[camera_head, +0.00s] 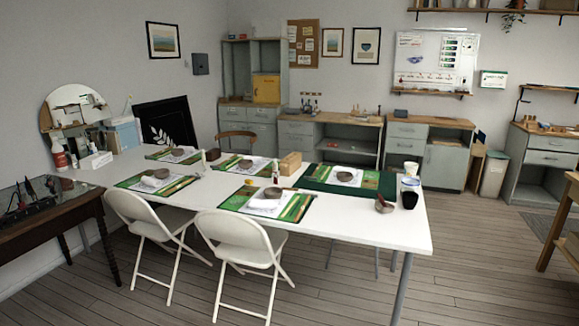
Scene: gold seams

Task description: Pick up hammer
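I cannot make out a hammer anywhere in this view; small items on the far benches are too small to tell. Neither of my grippers is in view. A long white table (385,228) stands in the middle of the room. Green place mats (229,198) with bowls, cloths and thin tools lie on it. A larger dark green mat (312,183) lies toward its right end. A wooden box (290,163) stands near the table's far edge.
White folding chairs (240,240) stand at the table's near side. A dark wooden table (62,206) with a model ship is at left. Grey workbenches (427,160) line the back wall. A wooden stand (558,220) is at right. The floor (480,270) at right front is clear.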

